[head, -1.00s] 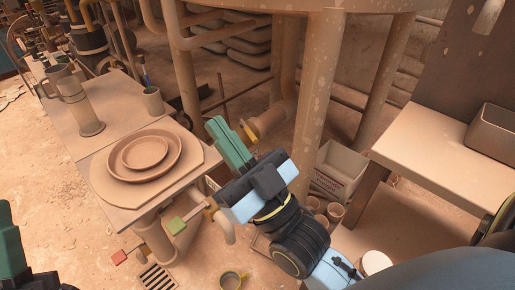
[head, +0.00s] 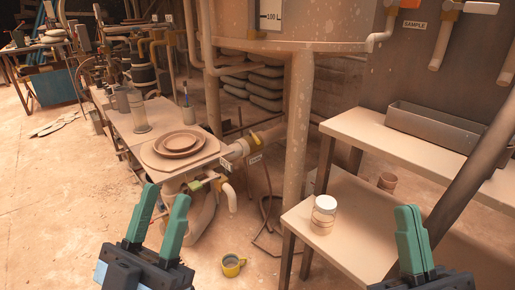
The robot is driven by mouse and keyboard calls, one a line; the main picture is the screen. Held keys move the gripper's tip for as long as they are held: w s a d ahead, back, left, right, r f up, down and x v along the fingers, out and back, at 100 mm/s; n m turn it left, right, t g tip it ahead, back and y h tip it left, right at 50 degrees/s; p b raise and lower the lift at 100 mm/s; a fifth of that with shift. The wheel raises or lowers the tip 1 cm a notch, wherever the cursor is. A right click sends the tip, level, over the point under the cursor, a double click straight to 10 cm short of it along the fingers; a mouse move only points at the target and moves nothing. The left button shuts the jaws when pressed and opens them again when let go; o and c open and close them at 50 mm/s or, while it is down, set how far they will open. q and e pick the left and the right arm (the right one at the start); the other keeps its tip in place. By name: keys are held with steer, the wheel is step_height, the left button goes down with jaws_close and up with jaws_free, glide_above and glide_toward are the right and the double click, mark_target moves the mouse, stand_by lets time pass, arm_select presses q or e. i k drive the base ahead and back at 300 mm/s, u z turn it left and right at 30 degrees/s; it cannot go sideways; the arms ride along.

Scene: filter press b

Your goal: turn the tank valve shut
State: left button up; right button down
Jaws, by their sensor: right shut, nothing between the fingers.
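The big pale tank (head: 290,42) stands on legs at the back. A pipe leaves it low down, with a yellow valve fitting (head: 240,148) and two small white tags (head: 256,159) whose words I cannot read. Below, a green-and-yellow valve part (head: 195,184) sits by a downturned spout (head: 230,198). I cannot tell which part is the tank valve's handle. My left gripper (head: 166,193) is open and empty, in front of the low valve. My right gripper (head: 407,208) is shut and empty at the lower right. Neither gripper appears to touch a valve.
A table with stacked round plates (head: 180,142) stands left of the pipe. A pale bench (head: 340,210) bears a white-lidded jar (head: 324,212) and stands between my grippers. A SAMPLE valve (head: 452,8) is at upper right.

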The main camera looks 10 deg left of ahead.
mark_target(254, 136)
steer(key=u, duration=0.7)
steer(key=i, duration=0.75)
steer(key=u, duration=0.55)
steer(key=i, duration=0.85)
steer(key=z, duration=0.45)
